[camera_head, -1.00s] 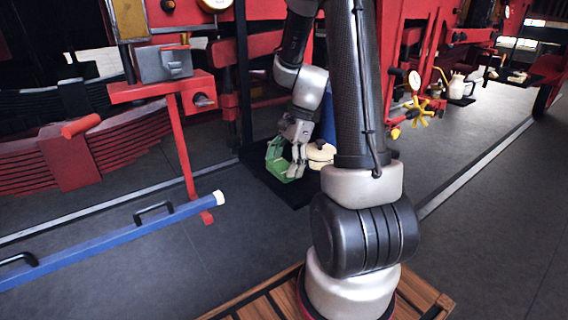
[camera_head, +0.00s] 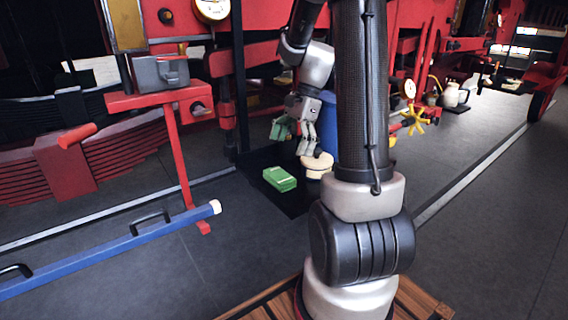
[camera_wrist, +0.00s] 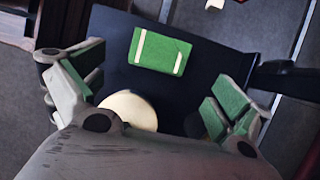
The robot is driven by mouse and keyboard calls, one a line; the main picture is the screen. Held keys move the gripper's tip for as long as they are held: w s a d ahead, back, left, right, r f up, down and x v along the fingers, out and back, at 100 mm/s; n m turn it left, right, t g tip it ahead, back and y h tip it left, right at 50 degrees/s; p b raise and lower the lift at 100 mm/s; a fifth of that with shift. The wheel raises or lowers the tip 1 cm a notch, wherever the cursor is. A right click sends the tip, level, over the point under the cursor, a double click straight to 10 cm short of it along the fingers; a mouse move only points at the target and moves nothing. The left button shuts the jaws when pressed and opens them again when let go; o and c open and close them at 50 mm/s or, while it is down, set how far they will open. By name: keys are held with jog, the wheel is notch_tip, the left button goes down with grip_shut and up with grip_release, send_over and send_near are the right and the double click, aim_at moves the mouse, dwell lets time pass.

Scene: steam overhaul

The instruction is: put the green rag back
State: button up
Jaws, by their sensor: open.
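The green rag (camera_head: 280,179) is a folded green block with pale stripes. It lies flat on a dark mat (camera_head: 290,203) on the floor. In the wrist view the rag (camera_wrist: 178,50) lies beyond the fingertips, near the mat's far edge, with nothing touching it. My gripper (camera_head: 294,137) hangs above the mat, higher than the rag and apart from it. In the wrist view my gripper (camera_wrist: 150,97) is spread wide, with green pads on its fingers and nothing held between them.
A round cream object (camera_head: 317,165) sits on the mat beside the rag, below my gripper. A blue cylinder (camera_head: 328,120) stands behind, partly hidden by my arm. A red stand (camera_head: 172,140) and a blue bar (camera_head: 120,240) are at left. Open floor lies right.

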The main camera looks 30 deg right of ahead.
jog(key=s+a+r+n+t+h, duration=0.15)
jog(key=s+a+r+n, duration=0.25)
jog(key=s+r+n, duration=0.4)
jog(key=s+a+r+n+t+h, duration=0.2)
jog(key=s+a+n+t+h, duration=0.1)
jog(key=s+n, duration=0.5)
jog(key=shift+s+r+n, duration=0.3)
jog(key=shift+n, duration=0.5)
